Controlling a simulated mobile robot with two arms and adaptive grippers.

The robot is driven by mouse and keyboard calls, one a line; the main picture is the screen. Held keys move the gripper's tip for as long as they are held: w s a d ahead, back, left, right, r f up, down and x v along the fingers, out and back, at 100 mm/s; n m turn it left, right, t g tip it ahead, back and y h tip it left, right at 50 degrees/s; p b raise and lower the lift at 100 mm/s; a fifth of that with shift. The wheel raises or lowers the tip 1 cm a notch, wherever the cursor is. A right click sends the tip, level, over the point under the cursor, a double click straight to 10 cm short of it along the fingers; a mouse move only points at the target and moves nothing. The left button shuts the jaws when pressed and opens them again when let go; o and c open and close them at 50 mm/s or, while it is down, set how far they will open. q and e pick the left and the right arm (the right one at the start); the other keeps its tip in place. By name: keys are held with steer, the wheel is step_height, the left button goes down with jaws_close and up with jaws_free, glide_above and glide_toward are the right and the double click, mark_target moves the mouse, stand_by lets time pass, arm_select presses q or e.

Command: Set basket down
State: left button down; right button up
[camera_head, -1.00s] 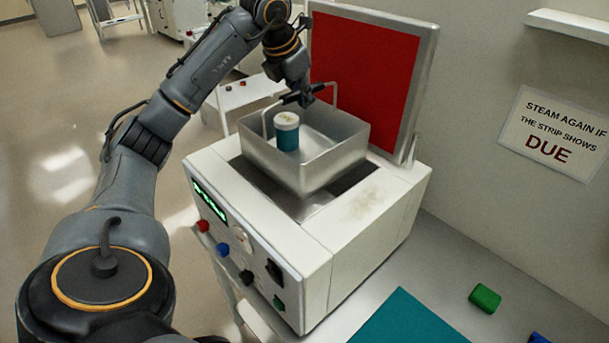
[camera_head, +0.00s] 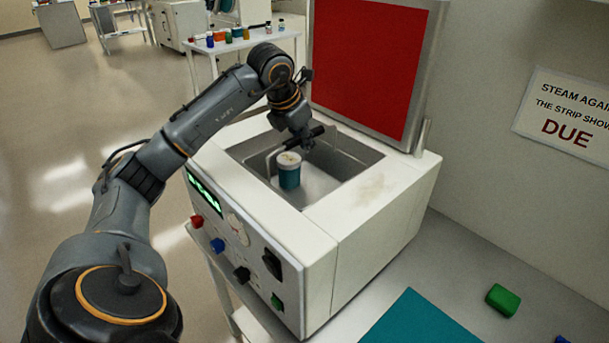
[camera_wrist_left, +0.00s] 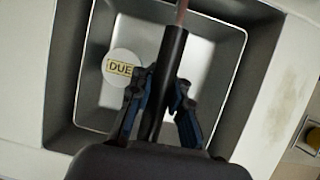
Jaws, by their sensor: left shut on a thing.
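The grey metal basket (camera_head: 320,182) sits down inside the square well of the white steam unit (camera_head: 300,235), with its floor and inner walls showing. My left gripper (camera_head: 306,139) is shut on the dark grip of the basket handle (camera_wrist_left: 166,75), above the basket. Whether the basket's underside touches the well floor is hidden. My right gripper is not in view.
The unit's red-faced lid (camera_head: 365,60) stands open behind the well, near the wall. Coloured knobs line its front. A teal mat (camera_head: 420,320) and a green block (camera_head: 503,299) lie on the bench at right. A table with small bottles (camera_head: 205,55) stands behind.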

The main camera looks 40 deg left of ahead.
mark_target(292, 141)
arm_select(q)
steer(key=shift+a+f, duration=0.1)
steer(key=shift+f, duration=3.35)
steer(key=c, duration=1.3)
jaws_free()
steer(key=shift+f, duration=0.1)
steer(key=shift+o, duration=0.2)
steer(key=shift+r+p, duration=0.35)
steer(key=shift+p, duration=0.05)
steer(key=b+v, duration=0.1)
steer(key=v, duration=1)
steer(key=shift+s+r, duration=0.25)
steer(key=shift+s, duration=0.05)
steer(key=shift+d, duration=0.2)
